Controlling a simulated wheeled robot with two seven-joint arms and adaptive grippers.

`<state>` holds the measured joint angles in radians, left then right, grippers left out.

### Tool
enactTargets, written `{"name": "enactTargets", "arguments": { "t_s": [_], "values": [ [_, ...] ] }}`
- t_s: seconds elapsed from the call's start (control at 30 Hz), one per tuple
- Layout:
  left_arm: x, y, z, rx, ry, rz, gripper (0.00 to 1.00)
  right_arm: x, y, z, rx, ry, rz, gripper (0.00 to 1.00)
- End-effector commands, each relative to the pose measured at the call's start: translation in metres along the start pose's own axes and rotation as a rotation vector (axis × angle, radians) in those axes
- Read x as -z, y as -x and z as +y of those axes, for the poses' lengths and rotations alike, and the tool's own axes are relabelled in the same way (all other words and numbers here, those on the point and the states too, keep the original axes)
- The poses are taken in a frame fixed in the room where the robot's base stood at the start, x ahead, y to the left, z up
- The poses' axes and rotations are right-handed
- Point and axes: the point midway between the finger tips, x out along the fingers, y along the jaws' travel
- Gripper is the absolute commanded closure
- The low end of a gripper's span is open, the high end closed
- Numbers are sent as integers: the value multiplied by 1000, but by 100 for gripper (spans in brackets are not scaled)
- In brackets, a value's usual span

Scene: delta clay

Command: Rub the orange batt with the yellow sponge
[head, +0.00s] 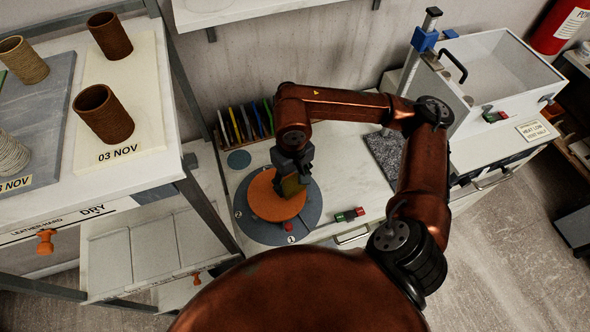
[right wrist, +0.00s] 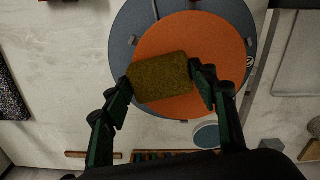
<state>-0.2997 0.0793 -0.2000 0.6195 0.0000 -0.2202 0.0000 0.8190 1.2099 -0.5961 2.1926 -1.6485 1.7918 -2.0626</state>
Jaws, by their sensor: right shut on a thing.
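The orange batt (head: 268,203) is a flat round disc lying on a larger grey wheel disc (head: 248,227) on the white bench. It also shows in the right wrist view (right wrist: 215,45). My right gripper (head: 296,174) is over the batt and shut on the yellow sponge (right wrist: 160,77), held between its two fingertips. The sponge looks mustard-yellow and covers part of the batt's edge in the wrist view. Whether it touches the batt I cannot tell. In the head view the sponge (head: 291,187) is mostly hidden by the gripper. My left gripper is not in view.
A shelf (head: 150,60) with clay cylinders stands at left, a white box machine (head: 500,75) at right.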

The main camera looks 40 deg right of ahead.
Motion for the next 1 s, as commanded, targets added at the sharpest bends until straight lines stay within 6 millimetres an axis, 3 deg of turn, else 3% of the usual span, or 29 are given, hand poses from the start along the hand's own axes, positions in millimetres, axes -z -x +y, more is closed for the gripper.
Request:
{"name": "enactTargets", "arguments": {
  "t_s": [0.6, 1.0],
  "values": [
    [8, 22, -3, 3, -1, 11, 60, -3, 56, 6, -2, -16, 1, 69],
    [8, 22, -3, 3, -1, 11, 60, -4, 60, 6, -2, -16, -1, 69]
  ]
}}
